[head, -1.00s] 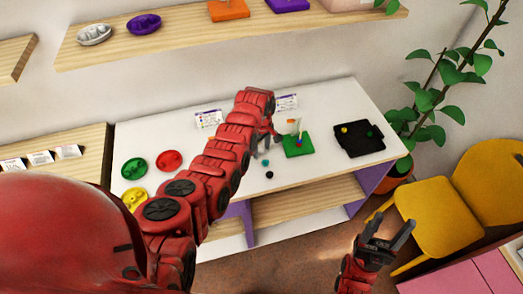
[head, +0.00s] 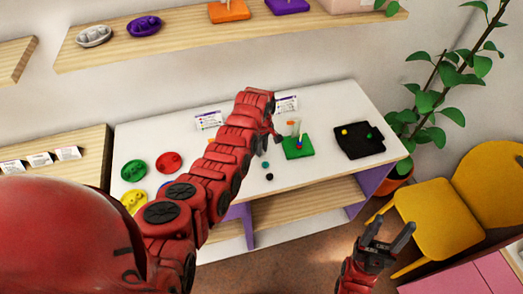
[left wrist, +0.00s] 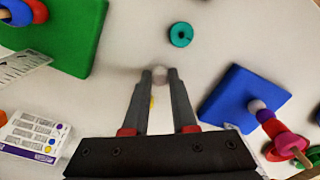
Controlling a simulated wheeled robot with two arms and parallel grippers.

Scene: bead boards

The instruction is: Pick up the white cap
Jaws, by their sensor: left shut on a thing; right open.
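In the left wrist view a small, blurred whitish piece, apparently the white cap (left wrist: 159,73), sits between the fingertips of my left gripper (left wrist: 159,80). The gripper is shut on it. In the head view my left gripper (head: 264,140) is over the white table, just left of the green board (head: 298,149), and the cap is too small to make out there. My right gripper (head: 387,240) is open and empty, in front of the table near the yellow chair.
A teal bead (left wrist: 181,34) lies beyond the fingertips. A blue board (left wrist: 240,95) with beads on a peg stands to the right in the wrist view. A black tray (head: 352,151) lies at the table's right. Several coloured round dishes are at its left.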

